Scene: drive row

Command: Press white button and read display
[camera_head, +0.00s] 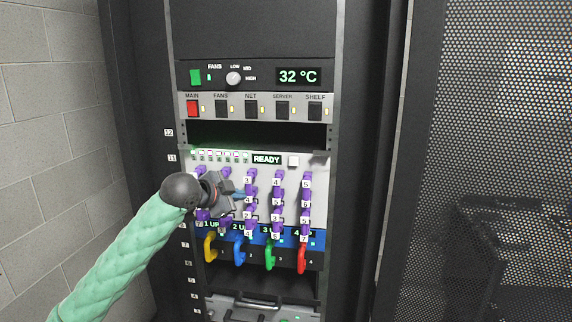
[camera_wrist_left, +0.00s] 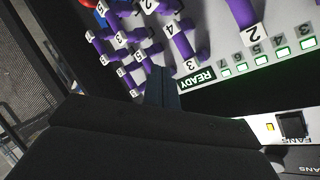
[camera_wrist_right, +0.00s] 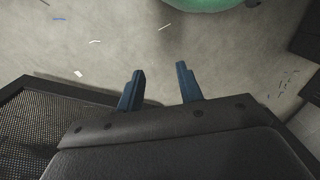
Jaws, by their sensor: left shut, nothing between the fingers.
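The small white button (camera_head: 293,160) sits on the grey drive panel, right of the dark display (camera_head: 267,159), which reads READY. The display also shows, turned over, in the left wrist view (camera_wrist_left: 198,77). The button is not seen there; my fingers and wrist cover part of the panel. My left gripper (camera_head: 241,194) is shut and empty, in front of the purple-handled drives, below and left of the button in the head view. Its fingers show in the left wrist view (camera_wrist_left: 162,84). My right gripper (camera_wrist_right: 159,84) is open and empty, away from the rack.
Numbered purple handles (camera_head: 277,199) stick out below the display. Coloured cable loops (camera_head: 300,259) hang beneath. Above are a switch row (camera_head: 282,109) and a 32 °C readout (camera_head: 298,76). A perforated door (camera_head: 490,110) stands open at right.

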